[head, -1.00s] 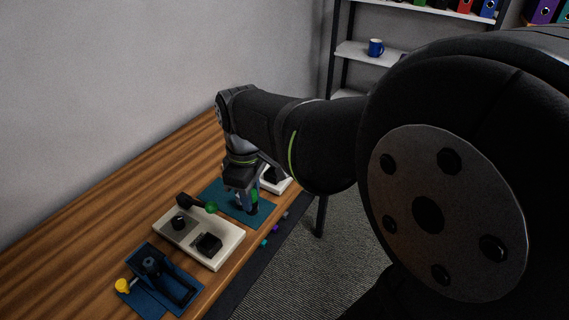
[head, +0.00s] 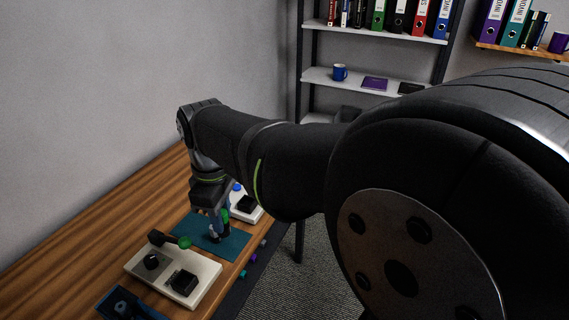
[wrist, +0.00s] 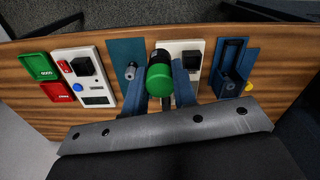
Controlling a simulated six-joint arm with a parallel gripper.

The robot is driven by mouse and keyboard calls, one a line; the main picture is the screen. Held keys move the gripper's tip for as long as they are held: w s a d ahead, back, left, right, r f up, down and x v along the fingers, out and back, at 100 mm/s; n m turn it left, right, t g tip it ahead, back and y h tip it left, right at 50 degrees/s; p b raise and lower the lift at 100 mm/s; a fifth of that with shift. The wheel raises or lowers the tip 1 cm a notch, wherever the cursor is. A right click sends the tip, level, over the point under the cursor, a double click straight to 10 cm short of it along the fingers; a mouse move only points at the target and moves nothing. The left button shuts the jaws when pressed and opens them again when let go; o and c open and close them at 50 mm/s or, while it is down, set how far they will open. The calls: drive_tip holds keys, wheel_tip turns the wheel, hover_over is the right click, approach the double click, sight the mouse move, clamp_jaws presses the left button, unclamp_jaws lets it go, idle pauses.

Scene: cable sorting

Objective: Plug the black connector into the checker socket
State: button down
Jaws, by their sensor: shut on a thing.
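My gripper (wrist: 159,84) is shut on a black connector (wrist: 160,56) with a thick green end, which fills the space between the two fingers. In the head view my gripper (head: 218,222) is low over the teal mat (head: 233,243), and some green shows at its fingers. The checker (head: 246,214) is the white panel just beyond the mat. In the wrist view the checker (wrist: 97,89) is left of the mat, with a blue button and a black block, perhaps the socket. The connector's tip is not clear.
A white box (head: 206,288) with black fittings and a green-ended black lever (head: 170,239) stands on the near side. A blue holder (head: 128,306) is nearer still. Green (wrist: 39,67) and red (wrist: 58,92) trays lie beyond the checker. A small silver piece (wrist: 130,71) shows over the mat.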

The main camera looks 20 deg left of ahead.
drive_tip(key=w+a+f, duration=0.3)
drive_tip(key=w, duration=0.4)
drive_tip(key=w+a+f, duration=0.3)
drive_tip(key=w+f, duration=0.1)
drive_tip(key=w, duration=0.4)
drive_tip(key=w+a+f, duration=0.2)
drive_tip(key=w+f, duration=0.2)
drive_tip(key=w, duration=0.3)
drive_tip(key=shift+w+a, duration=0.15)
drive_tip(key=shift+a, duration=0.25)
drive_tip(key=shift+f, duration=0.25)
drive_tip(key=shift+f, duration=0.45)
drive_tip(key=shift+f, duration=1.9)
idle(0.3)
drive_tip(key=c, duration=0.6)
unclamp_jaws()
